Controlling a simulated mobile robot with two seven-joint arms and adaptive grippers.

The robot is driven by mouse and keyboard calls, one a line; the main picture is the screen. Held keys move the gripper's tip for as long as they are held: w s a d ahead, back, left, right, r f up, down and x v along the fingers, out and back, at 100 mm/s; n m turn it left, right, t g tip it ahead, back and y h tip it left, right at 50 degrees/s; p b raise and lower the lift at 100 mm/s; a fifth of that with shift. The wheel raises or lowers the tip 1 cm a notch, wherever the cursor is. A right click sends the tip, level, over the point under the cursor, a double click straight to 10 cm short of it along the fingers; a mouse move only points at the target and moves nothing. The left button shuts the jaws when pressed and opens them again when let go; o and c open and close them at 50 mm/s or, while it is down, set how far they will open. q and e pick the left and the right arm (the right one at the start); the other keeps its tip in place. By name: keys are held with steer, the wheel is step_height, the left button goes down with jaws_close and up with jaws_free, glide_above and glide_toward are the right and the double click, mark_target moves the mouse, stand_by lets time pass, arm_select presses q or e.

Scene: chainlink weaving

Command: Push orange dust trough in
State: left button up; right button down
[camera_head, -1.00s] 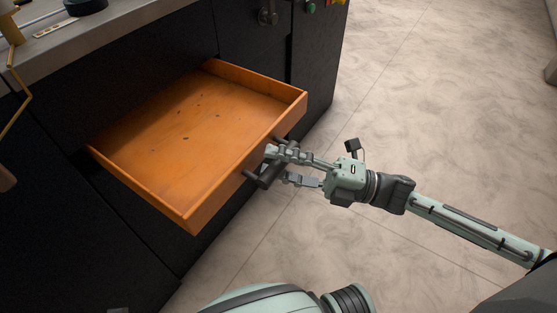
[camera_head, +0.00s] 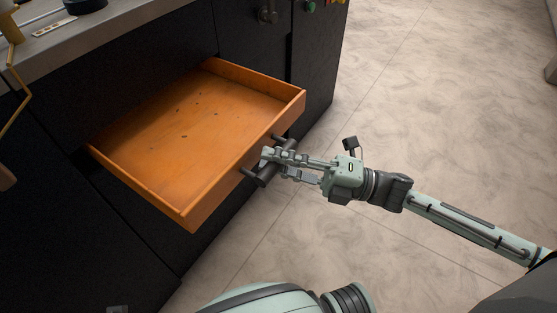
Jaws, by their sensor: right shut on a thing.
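The orange dust trough (camera_head: 190,125) is a shallow open drawer that sticks out of the dark cabinet front. A few small dark specks lie on its floor. Its dark bar handle (camera_head: 262,177) stands out from the front panel on two posts. My right gripper (camera_head: 270,163) is shut on the middle of the handle, with its fingers above and below the bar; they hide part of it. My left gripper is not in view.
The black cabinet (camera_head: 120,240) carries a grey worktop (camera_head: 70,45) at the upper left. A dark latch handle (camera_head: 267,14) and a green button (camera_head: 311,6) are on the cabinet to the right of the trough. The tiled floor (camera_head: 430,120) at right is clear.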

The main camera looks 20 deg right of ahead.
mark_target(238, 127)
steer(key=w+a+b, duration=0.1)
steer(key=w+a, duration=0.4)
steer(key=w, duration=0.1)
steer(key=w+a+b, duration=0.2)
steer(key=w+a, duration=0.3)
steer(key=w, duration=0.2)
steer(key=w+a+b, duration=0.2)
steer(key=w+a, duration=0.3)
steer(key=w, duration=0.1)
steer(key=shift+w, duration=0.25)
steer(key=shift+w+a, duration=0.35)
steer(key=shift+w, duration=0.1)
steer(key=shift+w+r, duration=0.1)
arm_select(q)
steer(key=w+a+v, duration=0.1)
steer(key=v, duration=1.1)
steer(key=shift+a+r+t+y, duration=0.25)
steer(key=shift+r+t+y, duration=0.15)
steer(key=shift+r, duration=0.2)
arm_select(e)
steer(key=c, duration=1.3)
jaws_free()
steer(key=shift+a, duration=0.1)
steer(key=v, duration=1.2)
